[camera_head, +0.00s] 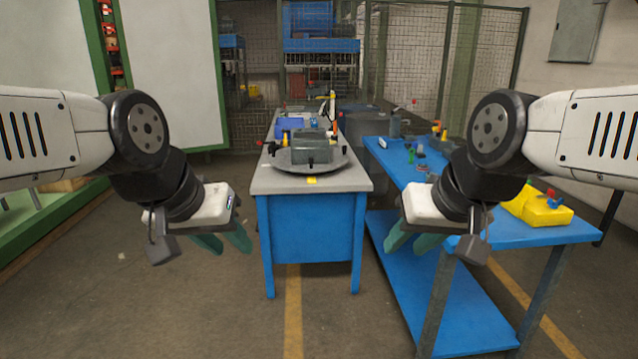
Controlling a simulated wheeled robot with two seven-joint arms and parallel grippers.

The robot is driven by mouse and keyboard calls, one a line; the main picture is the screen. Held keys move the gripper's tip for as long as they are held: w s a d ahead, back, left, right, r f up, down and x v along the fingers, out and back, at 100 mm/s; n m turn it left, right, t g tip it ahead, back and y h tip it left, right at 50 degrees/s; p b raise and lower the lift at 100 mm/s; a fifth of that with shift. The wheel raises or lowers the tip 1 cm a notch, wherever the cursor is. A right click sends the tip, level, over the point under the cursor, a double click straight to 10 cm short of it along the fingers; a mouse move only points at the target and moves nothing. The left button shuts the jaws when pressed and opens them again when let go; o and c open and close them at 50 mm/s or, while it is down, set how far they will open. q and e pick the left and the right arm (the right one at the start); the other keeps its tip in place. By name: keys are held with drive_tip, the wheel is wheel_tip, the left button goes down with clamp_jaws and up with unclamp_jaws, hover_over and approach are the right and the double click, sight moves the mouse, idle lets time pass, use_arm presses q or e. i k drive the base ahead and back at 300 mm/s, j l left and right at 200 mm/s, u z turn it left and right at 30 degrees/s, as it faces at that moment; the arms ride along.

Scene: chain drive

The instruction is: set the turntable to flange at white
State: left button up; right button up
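The turntable (281,165) is a round grey disc on the near part of the grey-topped blue bench (311,228). A grey-green block-shaped housing (310,147) sits on it, with dark knobs around it. A yellow mark (311,180) lies on the bench top at the turntable's front edge. I cannot make out a flange or a white mark at this size. My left gripper (224,244) hangs left of the bench, its two green fingers apart and empty. My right gripper (408,242) hangs right of the bench, in front of the blue table, its green fingers apart and empty.
A blue table (500,232) with a lower shelf stands at right, holding a yellow case (538,206) and small parts. A blue bin (289,124) and tools stand behind the turntable. A mesh fence closes the back. The floor before the bench is clear.

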sight(310, 150)
drive_tip(key=i+l, duration=0.15)
drive_tip(key=i, duration=0.55)
drive_tip(key=i+l+u, duration=0.15)
drive_tip(key=i, duration=0.6)
drive_tip(key=i+l+u, duration=0.1)
drive_tip(key=i, duration=0.35)
drive_tip(key=i+l+u, duration=0.1)
drive_tip(key=i, duration=0.35)
drive_tip(key=i+l+u, duration=0.1)
drive_tip(key=i, duration=0.3)
drive_tip(key=i+l+u, duration=0.1)
drive_tip(key=i+l, duration=0.2)
drive_tip(key=i, duration=0.15)
drive_tip(key=i+l+u, duration=0.1)
drive_tip(key=i+l, duration=0.15)
drive_tip(key=i, duration=0.15)
